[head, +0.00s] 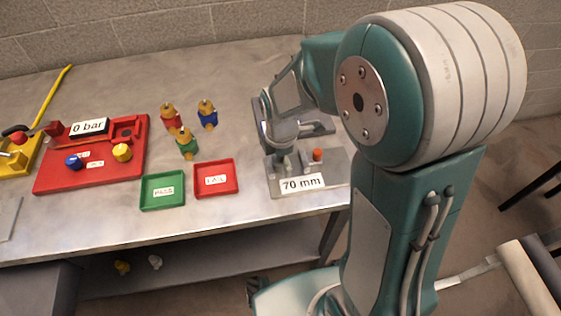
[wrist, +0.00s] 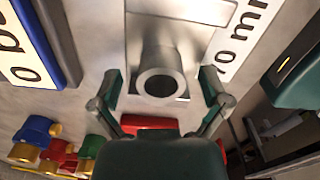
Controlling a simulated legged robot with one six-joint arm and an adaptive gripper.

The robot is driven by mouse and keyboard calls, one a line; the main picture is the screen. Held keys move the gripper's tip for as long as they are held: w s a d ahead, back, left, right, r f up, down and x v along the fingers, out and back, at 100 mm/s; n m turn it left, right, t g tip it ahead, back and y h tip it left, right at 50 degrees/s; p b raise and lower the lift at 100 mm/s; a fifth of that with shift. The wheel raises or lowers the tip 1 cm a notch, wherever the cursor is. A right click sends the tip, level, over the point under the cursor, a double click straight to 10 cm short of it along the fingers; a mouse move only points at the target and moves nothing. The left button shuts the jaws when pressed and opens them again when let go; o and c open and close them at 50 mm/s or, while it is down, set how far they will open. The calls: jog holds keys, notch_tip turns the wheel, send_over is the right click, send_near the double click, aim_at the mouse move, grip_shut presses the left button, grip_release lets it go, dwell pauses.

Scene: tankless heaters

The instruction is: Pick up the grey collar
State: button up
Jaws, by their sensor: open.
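A grey collar (wrist: 160,78), a short hollow cylinder with a dark bore, shows in the wrist view on a grey metal fixture. My gripper (wrist: 160,88) is open, with one finger to the left of the collar and one to the right. Gaps show between the fingers and the collar, and nothing is held. In the head view my gripper (head: 282,135) is over the metal fixture (head: 266,180) labelled 70 mm. There my arm partly covers the fixture, and I cannot clearly make out the collar.
Green (head: 163,204) and red (head: 216,191) trays lie left of the fixture. Brass valves with red (head: 172,120), blue (head: 208,118) and green (head: 187,147) bodies stand behind them. A red 0 bar rig (head: 55,180) is farther left. An orange knob (head: 317,155) is on the fixture.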

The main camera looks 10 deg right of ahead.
grip_shut()
dwell(0.3)
